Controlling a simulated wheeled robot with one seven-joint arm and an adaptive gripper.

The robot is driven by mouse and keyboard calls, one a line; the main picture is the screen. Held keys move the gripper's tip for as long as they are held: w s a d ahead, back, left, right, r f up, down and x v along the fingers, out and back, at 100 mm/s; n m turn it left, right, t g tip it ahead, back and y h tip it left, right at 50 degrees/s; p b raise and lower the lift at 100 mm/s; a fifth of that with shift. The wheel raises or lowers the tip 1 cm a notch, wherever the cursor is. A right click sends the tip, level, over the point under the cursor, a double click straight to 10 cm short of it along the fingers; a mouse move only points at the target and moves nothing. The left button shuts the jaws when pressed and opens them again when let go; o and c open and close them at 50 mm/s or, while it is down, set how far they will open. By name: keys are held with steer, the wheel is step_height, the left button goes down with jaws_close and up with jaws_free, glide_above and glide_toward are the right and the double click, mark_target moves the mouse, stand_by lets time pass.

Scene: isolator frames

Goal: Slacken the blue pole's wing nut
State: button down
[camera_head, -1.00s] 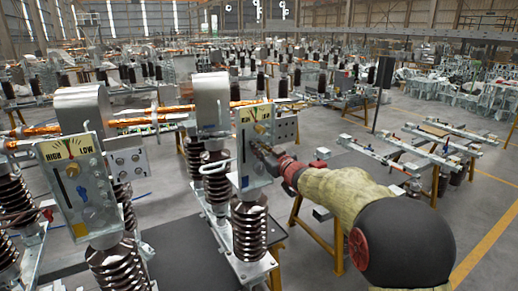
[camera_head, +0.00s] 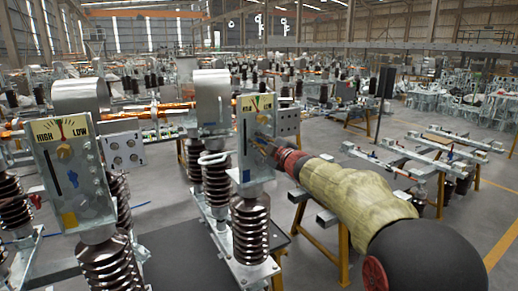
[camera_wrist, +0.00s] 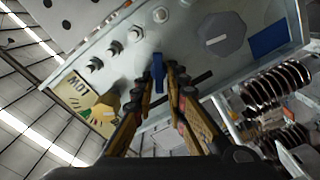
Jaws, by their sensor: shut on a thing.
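The blue pole's metal panel (camera_head: 248,160) stands in the middle of the head view, with a blue square low on its face; the square also shows in the wrist view (camera_wrist: 268,38). Its blue wing nut (camera_wrist: 158,72) sits at the dark slot, its wings at an angle to the slot's length. My gripper (camera_wrist: 161,78) is shut on the wing nut, one finger along each side. In the head view my gripper (camera_head: 262,142) is at the panel's face and hides the nut.
A second panel (camera_head: 72,175) with a yellow square and its own blue nut stands to the left. Bolts (camera_wrist: 114,47), a grey knob (camera_wrist: 223,33) and a yellow knob (camera_wrist: 104,108) project near my fingers. Brown ribbed insulators (camera_head: 250,230) stand below the panel.

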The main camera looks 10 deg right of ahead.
steer(key=n+b, duration=0.3)
steer(key=n, duration=0.1)
steer(key=shift+a+f+n+b, duration=0.1)
steer(key=shift+f+n+b, duration=0.2)
steer(key=shift+f+b, duration=0.05)
steer(key=n+b, duration=0.2)
steer(key=n, duration=0.1)
steer(key=n+b, duration=0.1)
steer(key=shift+f+n+b, duration=0.3)
steer(key=n+b, duration=0.2)
steer(key=n, duration=0.1)
steer(key=n+b, duration=0.1)
steer(key=shift+f+n, duration=0.25)
steer(key=shift+n, duration=0.05)
steer(key=shift+w+d+f+n+b, duration=0.1)
steer(key=shift+d+n+b, duration=0.1)
steer(key=shift+n+b, duration=0.9)
steer(key=shift+d+f+n+b, duration=0.15)
steer(key=shift+n+b, duration=0.4)
steer(key=shift+n, duration=0.95)
steer(key=shift+r, duration=0.1)
steer(key=c, duration=1.8)
jaws_free()
steer(key=v, duration=1.2)
